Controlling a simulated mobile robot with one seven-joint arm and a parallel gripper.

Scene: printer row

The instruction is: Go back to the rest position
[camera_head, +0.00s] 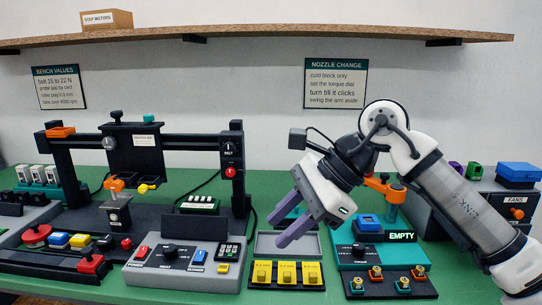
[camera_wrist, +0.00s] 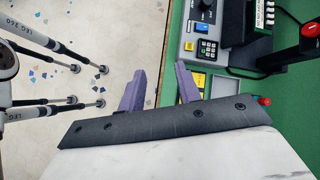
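My gripper (camera_head: 277,231) has two purple fingers and hangs tilted down to the left, in front of the green bench. In the wrist view my gripper (camera_wrist: 160,73) shows its fingers apart with nothing between them, so it is open and empty. The fingers overlap the shallow grey tray (camera_head: 262,244) in the head view; I cannot tell how far above it they are. My arm comes in from the right, bent at a white joint.
The yellow nozzle holder (camera_head: 287,285) and teal station reading EMPTY (camera_head: 352,257) are near the gripper. A grey control box (camera_head: 185,279) and black printer frame (camera_head: 150,140) stand left. A wooden shelf (camera_head: 260,35) runs above. The wrist view shows speckled floor (camera_wrist: 110,25) beside the bench.

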